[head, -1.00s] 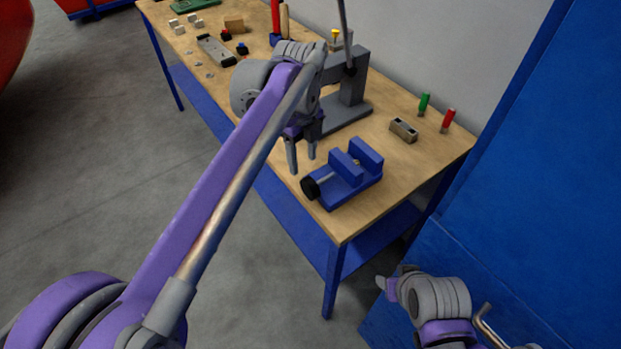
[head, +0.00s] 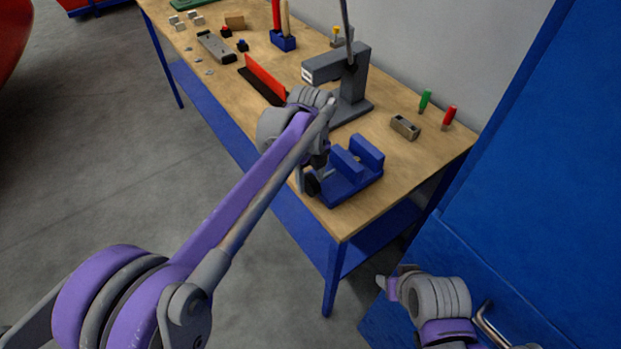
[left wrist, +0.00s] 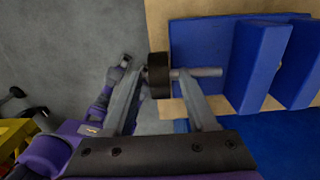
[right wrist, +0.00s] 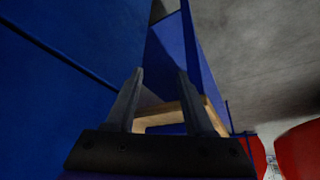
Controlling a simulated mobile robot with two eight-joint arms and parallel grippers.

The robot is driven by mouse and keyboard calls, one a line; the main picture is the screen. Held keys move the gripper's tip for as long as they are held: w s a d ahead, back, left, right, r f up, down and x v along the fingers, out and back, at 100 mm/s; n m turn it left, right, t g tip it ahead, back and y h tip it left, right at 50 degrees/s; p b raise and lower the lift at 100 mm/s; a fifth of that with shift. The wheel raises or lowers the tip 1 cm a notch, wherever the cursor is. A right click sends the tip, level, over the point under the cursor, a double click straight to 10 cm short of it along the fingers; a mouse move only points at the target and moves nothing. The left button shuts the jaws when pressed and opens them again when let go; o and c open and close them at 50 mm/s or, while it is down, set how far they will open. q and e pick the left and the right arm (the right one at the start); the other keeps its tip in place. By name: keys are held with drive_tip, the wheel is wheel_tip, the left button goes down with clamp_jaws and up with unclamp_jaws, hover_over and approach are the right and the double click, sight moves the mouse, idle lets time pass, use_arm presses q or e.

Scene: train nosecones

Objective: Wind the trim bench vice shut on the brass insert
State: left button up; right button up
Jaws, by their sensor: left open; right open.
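The blue bench vice (head: 368,186) sits at the near end of the wooden bench, its two jaw blocks apart. Its black round handle (head: 312,184) faces the bench's front edge; the handle (left wrist: 158,75) and its grey screw (left wrist: 198,72) also show in the left wrist view. My left gripper (left wrist: 160,80) is open, with one finger on each side of the handle; I cannot tell if they touch it. My right gripper (head: 385,286) is open and empty, low beside the blue cabinet, away from the vice.
A grey press (head: 352,90) stands behind the vice. A metal block with holes (head: 405,127) and green (head: 425,101) and red (head: 449,116) handled tools lie to its right. A blue cabinet (head: 540,150) closes off the right. Floor is clear in front of the bench.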

use_arm(q)
clamp_jaws()
idle(0.3)
drive_tip(key=shift+s, duration=0.1)
drive_tip(key=shift+s+d+f+t+y+b, duration=0.1)
drive_tip(key=shift+s+d+t+y+b, duration=0.05)
drive_tip(key=shift+t+y, duration=0.4)
drive_tip(key=shift+s+d+t+y+b, duration=0.15)
drive_tip(key=shift+t+y, duration=0.2)
drive_tip(key=shift+t, duration=0.3)
drive_tip(key=shift+s+d+f+t+y+b, duration=0.1)
drive_tip(key=shift+t+y+b, duration=0.4)
drive_tip(key=shift+t, duration=0.3)
drive_tip(key=shift+s+f+t+y+b, duration=0.1)
drive_tip(key=shift+t+y+b, duration=0.15)
drive_tip(key=shift+t+y, duration=0.45)
drive_tip(key=shift+r, duration=0.1)
unclamp_jaws()
